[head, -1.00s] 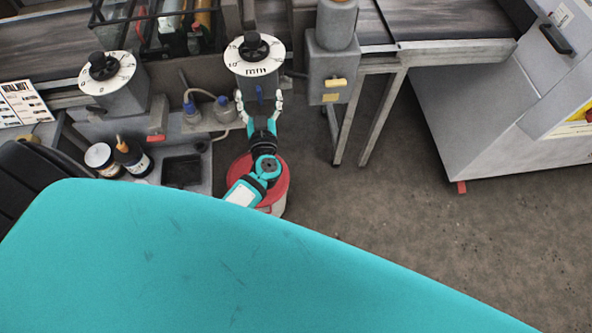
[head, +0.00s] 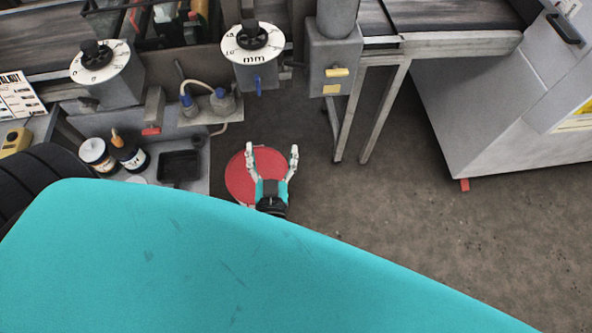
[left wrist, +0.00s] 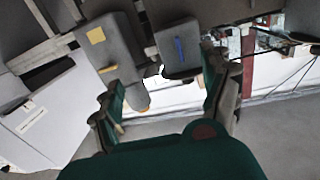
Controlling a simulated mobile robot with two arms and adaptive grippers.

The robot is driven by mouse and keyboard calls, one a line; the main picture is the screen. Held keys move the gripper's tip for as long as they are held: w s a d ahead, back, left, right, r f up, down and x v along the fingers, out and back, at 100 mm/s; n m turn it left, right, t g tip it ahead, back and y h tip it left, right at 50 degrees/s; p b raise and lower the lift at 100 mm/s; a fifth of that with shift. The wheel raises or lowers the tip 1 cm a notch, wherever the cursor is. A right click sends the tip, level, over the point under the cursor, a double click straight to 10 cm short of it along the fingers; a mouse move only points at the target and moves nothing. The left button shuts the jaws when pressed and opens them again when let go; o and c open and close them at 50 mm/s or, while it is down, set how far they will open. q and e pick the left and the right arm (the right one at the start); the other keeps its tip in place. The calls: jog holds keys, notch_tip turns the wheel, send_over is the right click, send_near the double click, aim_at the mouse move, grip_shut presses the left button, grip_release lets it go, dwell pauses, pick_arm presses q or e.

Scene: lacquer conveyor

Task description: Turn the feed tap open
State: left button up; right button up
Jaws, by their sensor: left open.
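A blue lever (head: 259,85) sits on the front of the grey box under the white "mm" dial (head: 252,42). I take it as the feed tap, though I see no label. It points up and down in the head view, and it also shows in the left wrist view (left wrist: 179,50) on its grey box. My left gripper (head: 272,150) is open and empty, with its fingers towards the lever but clearly apart from it. The gripper's fingers frame the lower part of the left wrist view (left wrist: 160,75). My right gripper is not in view.
A grey box with a yellow handle (head: 337,72) stands right of the dial. A red round lid (head: 238,178) is below my gripper. Blue-topped fittings with a hose (head: 220,102), jars (head: 97,152) and a black tray (head: 180,168) are left. Open floor lies right.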

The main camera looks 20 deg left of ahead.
pick_arm(q)
jog(key=s+d+f+m+g+h+b, duration=0.1)
jog(key=d+f+m+h, duration=0.2)
jog(key=f, duration=0.7)
jog(key=s+d+f+m+g+h+b, duration=0.1)
jog(key=d+f+h, duration=0.3)
jog(key=f, duration=0.6)
jog(key=shift+s+f+m+h, duration=0.15)
jog(key=shift+f+m+h, duration=0.25)
jog(key=shift+m, duration=0.5)
